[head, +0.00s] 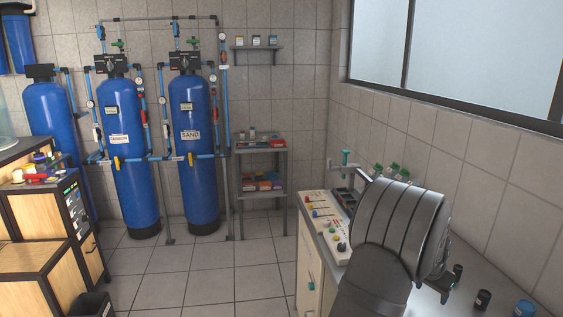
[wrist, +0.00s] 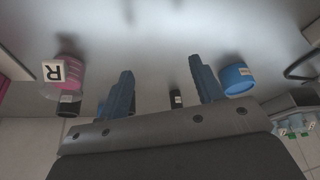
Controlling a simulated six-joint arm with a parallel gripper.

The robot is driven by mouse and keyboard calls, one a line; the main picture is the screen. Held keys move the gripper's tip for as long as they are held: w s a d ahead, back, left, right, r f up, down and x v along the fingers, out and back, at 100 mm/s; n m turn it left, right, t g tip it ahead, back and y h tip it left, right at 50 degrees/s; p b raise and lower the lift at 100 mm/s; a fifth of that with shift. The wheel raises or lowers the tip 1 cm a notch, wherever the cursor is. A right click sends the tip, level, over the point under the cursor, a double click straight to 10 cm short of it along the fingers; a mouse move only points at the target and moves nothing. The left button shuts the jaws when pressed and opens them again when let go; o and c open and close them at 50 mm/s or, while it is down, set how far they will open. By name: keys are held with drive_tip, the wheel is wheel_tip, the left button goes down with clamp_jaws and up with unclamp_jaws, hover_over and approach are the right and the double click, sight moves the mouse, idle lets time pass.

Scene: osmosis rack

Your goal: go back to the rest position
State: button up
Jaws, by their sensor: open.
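My gripper (wrist: 160,66) shows in the wrist view as two blue-grey fingers spread wide apart, with nothing between their tips. It is over a plain grey counter surface (wrist: 155,35). In the head view my dark grey arm bends over the counter (head: 462,222) at the right and hides part of it. I cannot clearly make out the fingers in the head view. No marker for a rest position shows.
Around the fingers in the wrist view are a pink container (wrist: 72,73) labelled R, a blue-capped jar (wrist: 237,79) and a small dark vial (wrist: 175,98). A control panel (head: 318,213) lies left of my arm. A wall (head: 480,160) stands right. The tiled floor (head: 200,275) is clear.

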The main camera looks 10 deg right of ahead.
drive_tip(key=shift+w+f, duration=0.2)
drive_tip(key=shift+f, duration=0.85)
drive_tip(key=shift+w+f, duration=0.15)
drive_tip(key=shift+f, duration=0.85)
